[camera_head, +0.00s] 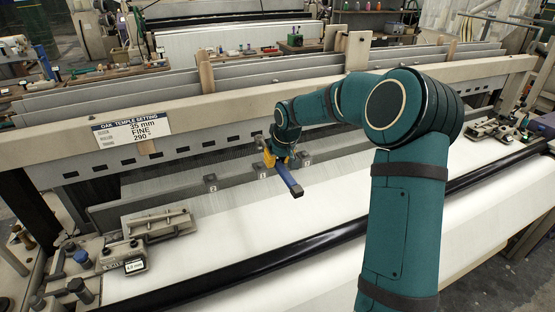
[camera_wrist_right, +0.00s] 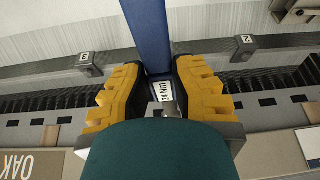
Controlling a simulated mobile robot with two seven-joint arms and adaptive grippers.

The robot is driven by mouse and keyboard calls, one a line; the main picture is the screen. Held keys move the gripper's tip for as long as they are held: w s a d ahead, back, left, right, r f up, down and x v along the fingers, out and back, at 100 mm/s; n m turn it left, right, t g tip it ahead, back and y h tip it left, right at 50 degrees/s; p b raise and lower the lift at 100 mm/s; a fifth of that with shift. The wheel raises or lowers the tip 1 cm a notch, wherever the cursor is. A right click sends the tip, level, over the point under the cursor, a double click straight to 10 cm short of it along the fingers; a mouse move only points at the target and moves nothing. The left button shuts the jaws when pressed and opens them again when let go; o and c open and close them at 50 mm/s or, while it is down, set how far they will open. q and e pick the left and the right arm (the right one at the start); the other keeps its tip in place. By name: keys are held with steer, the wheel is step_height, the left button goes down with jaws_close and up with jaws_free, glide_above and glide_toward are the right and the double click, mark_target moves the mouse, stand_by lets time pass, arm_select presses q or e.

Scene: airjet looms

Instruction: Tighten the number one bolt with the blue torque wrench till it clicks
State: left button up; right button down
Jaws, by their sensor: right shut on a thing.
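My right gripper (camera_head: 275,155), with yellow fingers, is shut on the blue torque wrench (camera_head: 289,179) above the loom's temple bar. The wrench handle points toward the front, over the white cloth. In the right wrist view the yellow fingers (camera_wrist_right: 160,92) close on both sides of the wrench, whose blue shaft (camera_wrist_right: 147,32) runs up the picture and carries a white Nm label. A small block (camera_head: 264,173) that seems marked 1 sits just below the gripper. The bolt and its contact with the wrench head are hidden. My left gripper is not in view.
Other numbered blocks sit on the bar at left (camera_head: 210,183) and right (camera_head: 304,160). A long beam with a setting sign (camera_head: 131,129) runs behind. Metal fixtures with a small display (camera_head: 135,266) stand at front left. The white cloth (camera_head: 235,225) in front is clear.

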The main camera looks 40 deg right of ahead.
mark_target(277, 161)
steer(key=shift+r, duration=0.1)
steer(key=shift+r+p, duration=0.7)
steer(key=shift+r, duration=1.75)
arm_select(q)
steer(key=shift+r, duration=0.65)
arm_select(e)
steer(key=shift+w+f, duration=0.1)
